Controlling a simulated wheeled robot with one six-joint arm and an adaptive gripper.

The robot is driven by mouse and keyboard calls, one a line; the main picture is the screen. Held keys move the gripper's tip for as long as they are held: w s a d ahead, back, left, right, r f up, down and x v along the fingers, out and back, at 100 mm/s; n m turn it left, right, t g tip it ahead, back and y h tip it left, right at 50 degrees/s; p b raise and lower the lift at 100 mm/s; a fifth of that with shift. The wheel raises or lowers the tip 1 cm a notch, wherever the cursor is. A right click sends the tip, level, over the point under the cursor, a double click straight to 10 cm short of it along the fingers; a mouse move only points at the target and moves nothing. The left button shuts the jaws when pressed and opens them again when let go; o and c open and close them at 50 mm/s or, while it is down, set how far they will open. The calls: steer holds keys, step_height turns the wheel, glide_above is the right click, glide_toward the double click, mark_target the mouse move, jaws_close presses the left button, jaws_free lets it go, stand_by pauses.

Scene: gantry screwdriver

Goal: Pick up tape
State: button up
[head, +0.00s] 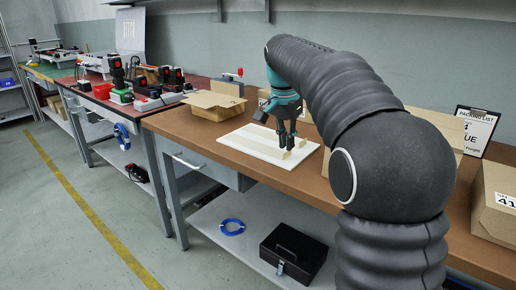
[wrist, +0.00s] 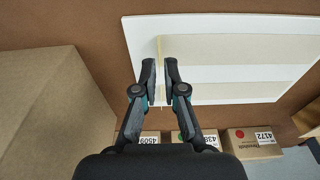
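A white board (head: 240,141) lies on the brown workbench, and it also shows in the wrist view (wrist: 225,94). Pale cream strips that look like the tape (wrist: 225,48) lie along it; I cannot tell for certain which piece is the tape. My gripper (head: 286,142) points down over the board's right part. In the wrist view, the two fingers (wrist: 160,72) are close together with a narrow gap, and a thin yellowish edge of the cream piece shows in that gap. I cannot tell whether the fingers touch it.
An open cardboard box (head: 213,104) stands left of the board. Closed cartons (head: 494,203) and a packing list clipboard (head: 477,131) are at the right. Labelled boxes (wrist: 250,143) show in the wrist view. A black toolbox (head: 293,255) is on the shelf below.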

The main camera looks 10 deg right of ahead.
steer(key=shift+w+d+f, duration=0.1)
steer(key=shift+d+f, duration=0.05)
steer(key=shift+f, duration=1.1)
jaws_close()
steer(key=shift+r, duration=0.1)
